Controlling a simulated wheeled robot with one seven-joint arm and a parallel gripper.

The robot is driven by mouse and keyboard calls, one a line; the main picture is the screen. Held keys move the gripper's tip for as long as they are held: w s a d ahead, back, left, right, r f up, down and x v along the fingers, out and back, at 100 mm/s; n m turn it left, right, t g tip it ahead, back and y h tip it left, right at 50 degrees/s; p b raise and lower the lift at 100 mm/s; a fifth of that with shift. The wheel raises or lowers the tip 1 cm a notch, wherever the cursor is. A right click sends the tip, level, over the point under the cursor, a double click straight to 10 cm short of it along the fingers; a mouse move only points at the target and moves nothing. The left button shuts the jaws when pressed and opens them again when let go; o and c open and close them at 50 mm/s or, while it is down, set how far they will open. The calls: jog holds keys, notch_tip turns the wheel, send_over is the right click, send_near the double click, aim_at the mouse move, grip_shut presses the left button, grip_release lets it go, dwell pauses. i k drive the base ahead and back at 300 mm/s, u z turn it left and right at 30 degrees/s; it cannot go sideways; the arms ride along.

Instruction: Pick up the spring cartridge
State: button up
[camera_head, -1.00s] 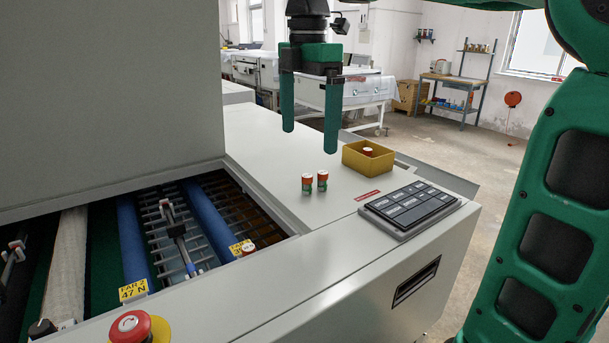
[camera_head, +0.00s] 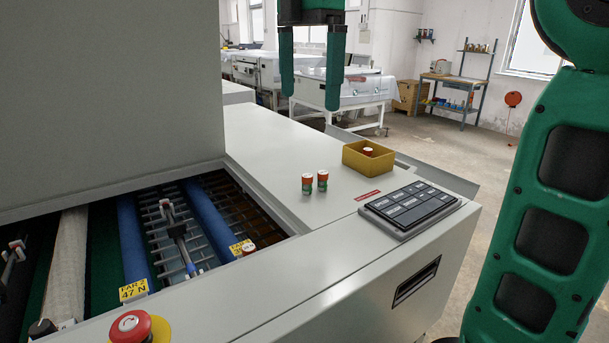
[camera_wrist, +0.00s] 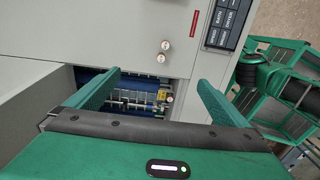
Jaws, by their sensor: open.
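Two small upright cylinders with orange upper parts, green lower parts and pale tops, which look like spring cartridges, stand side by side on the machine's flat top: the left cartridge (camera_head: 307,184) and the right cartridge (camera_head: 322,181). In the wrist view they show as pale round tops, an upper one (camera_wrist: 166,45) and a lower one (camera_wrist: 161,58). A similar cartridge (camera_head: 368,151) sits in the yellow bin (camera_head: 382,167). Another red-and-white top (camera_head: 248,248) shows at the edge of the machine's opening. My gripper (camera_head: 311,98) is open and empty, well above the top; its fingers (camera_wrist: 159,78) are spread apart.
A dark keypad (camera_head: 410,206) lies right of the cartridges. The open roller bay (camera_head: 180,235) is at left, with a tag reading "FAR 2 47 N" (camera_head: 134,290). A red stop button (camera_head: 130,327) is in front. A tall grey housing (camera_head: 110,90) rises at left.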

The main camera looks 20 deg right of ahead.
aim_at(307, 178)
jog(key=k, duration=1)
